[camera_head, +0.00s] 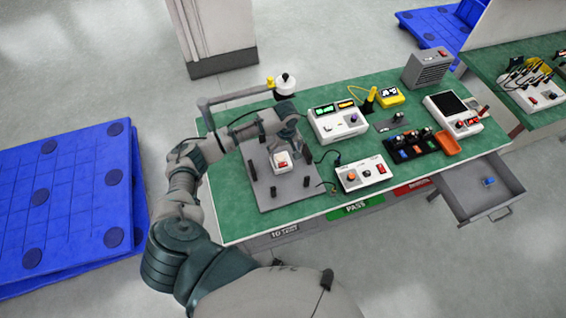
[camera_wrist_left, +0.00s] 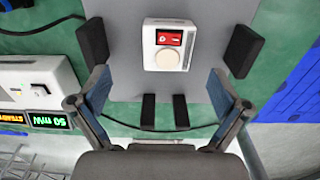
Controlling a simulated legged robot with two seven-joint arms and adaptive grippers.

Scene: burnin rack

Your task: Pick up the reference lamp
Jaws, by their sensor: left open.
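A small white unit with a red panel and a pale round disc sits on a grey plate (camera_head: 268,193) with black posts. I cannot tell whether this unit (camera_head: 281,163) is the reference lamp. My left gripper (camera_head: 284,143) is above the plate, close to the unit. In the left wrist view the open, empty fingers (camera_wrist_left: 158,92) are spread wide, and the white unit (camera_wrist_left: 168,56) lies between and beyond their tips. No contact shows. My right gripper is not in view.
A jointed arm with a round white head (camera_head: 285,84) stands behind my left gripper. A white meter (camera_head: 337,122), a switch box (camera_head: 363,174) and a black tray (camera_head: 412,149) of small parts stand to the right. An open drawer (camera_head: 478,187) juts out at the front right.

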